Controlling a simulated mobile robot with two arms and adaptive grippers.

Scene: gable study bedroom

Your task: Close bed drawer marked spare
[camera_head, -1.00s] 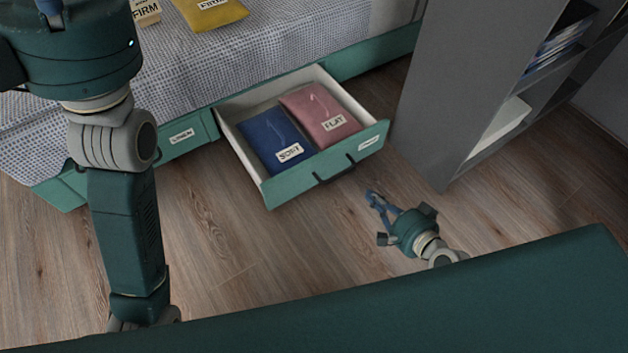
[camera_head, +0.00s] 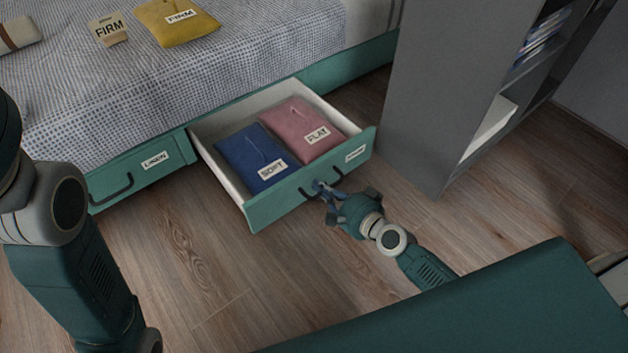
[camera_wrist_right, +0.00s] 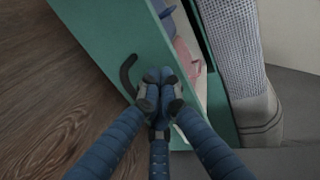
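The open bed drawer (camera_head: 262,213) sticks out from the green bed base, its front facing me. The small white label (camera_head: 355,153) on its front is too small to read. Its dark handle (camera_head: 338,175) also shows in the right wrist view (camera_wrist_right: 127,75). My right gripper (camera_head: 320,187) is at the drawer front by the handle. In the wrist view its blue fingers (camera_wrist_right: 159,90) are together with nothing visible between them; whether they touch the front I cannot tell. Part of the handle is hidden by the fingers. My left arm shows at the left edge, its gripper out of frame.
Inside the drawer lie a blue SOFT package (camera_head: 248,158) and a pink FLAT package (camera_head: 298,130), both low. A shut drawer marked LINEN (camera_head: 140,172) is to the left. A grey shelf unit (camera_head: 430,90) stands close on the right. The wooden floor in front is clear.

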